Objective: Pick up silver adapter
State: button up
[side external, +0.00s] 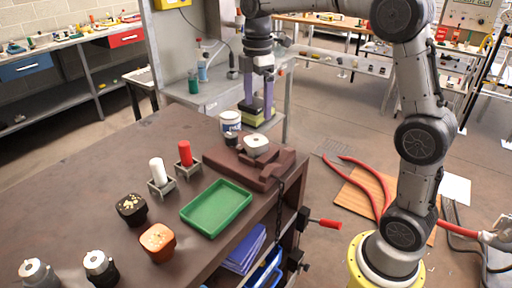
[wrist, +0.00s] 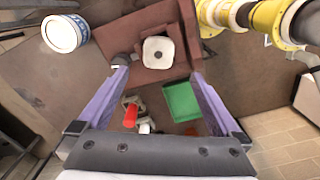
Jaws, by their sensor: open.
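A squarish silver-white piece with rounded corners and a small centre mark (side external: 256,145) sits on top of the brown stepped block (side external: 250,170). It looks like the silver adapter. In the wrist view it (wrist: 158,52) shows just beyond the gap between my fingertips. My gripper (side external: 258,108) has purple fingers, points down and is above the table's far end. In the wrist view my gripper (wrist: 159,74) is open with nothing between its fingers. Two silver-topped dark cylinders (side external: 38,272) (side external: 100,266) stand at the table's near left edge.
A white tub (side external: 230,121) and a small black knob (side external: 231,139) are close to the silver piece. A green tray (side external: 216,208), a red post (side external: 185,153), a white post (side external: 158,172), a black cup (side external: 132,209) and an orange cup (side external: 157,242) stand nearer. The table's left part is clear.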

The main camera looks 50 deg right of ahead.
aim_at(256, 140)
notch_tip(256, 140, down, 11)
jog(key=shift+w+r, duration=0.15)
jog(key=shift+r, duration=0.15)
grip_shut()
dwell(0.6)
